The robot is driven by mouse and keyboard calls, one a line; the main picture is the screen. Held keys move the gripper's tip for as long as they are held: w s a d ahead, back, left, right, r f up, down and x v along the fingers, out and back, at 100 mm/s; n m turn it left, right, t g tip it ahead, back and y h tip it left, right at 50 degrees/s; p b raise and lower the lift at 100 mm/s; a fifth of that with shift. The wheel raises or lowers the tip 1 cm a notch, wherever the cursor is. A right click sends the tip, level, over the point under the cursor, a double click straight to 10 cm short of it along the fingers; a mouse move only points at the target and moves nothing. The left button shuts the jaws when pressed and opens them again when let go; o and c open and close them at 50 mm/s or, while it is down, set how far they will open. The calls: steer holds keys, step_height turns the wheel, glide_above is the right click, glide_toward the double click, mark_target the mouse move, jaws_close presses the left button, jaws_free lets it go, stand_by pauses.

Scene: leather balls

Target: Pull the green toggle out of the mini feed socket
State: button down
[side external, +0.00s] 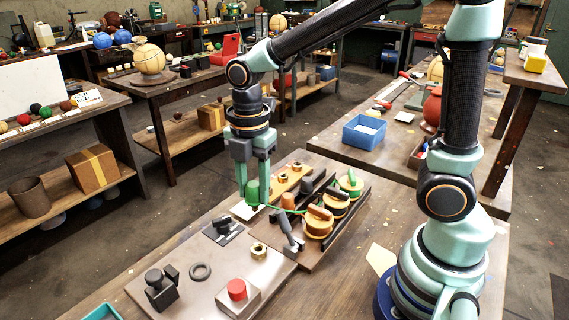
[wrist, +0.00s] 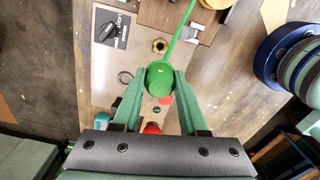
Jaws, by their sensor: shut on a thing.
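My gripper (side external: 254,198) points straight down over the bench and is shut on the green toggle (side external: 252,190). In the wrist view the toggle (wrist: 160,80) is a rounded green piece between my two fingertips (wrist: 163,76). A green cord (wrist: 184,28) runs from it; in the side view this cord (side external: 287,209) leads right toward the spools. The toggle's lower end is hidden between my fingers in the side view. I cannot make out the mini feed socket for certain, nor whether the toggle touches anything below.
A rack of orange spools (side external: 318,222) and a green-topped spool (side external: 350,183) stand right of my gripper.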

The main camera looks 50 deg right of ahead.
mark_target(255, 210)
steer(key=shift+f, duration=3.05)
steer(key=shift+f, duration=0.2)
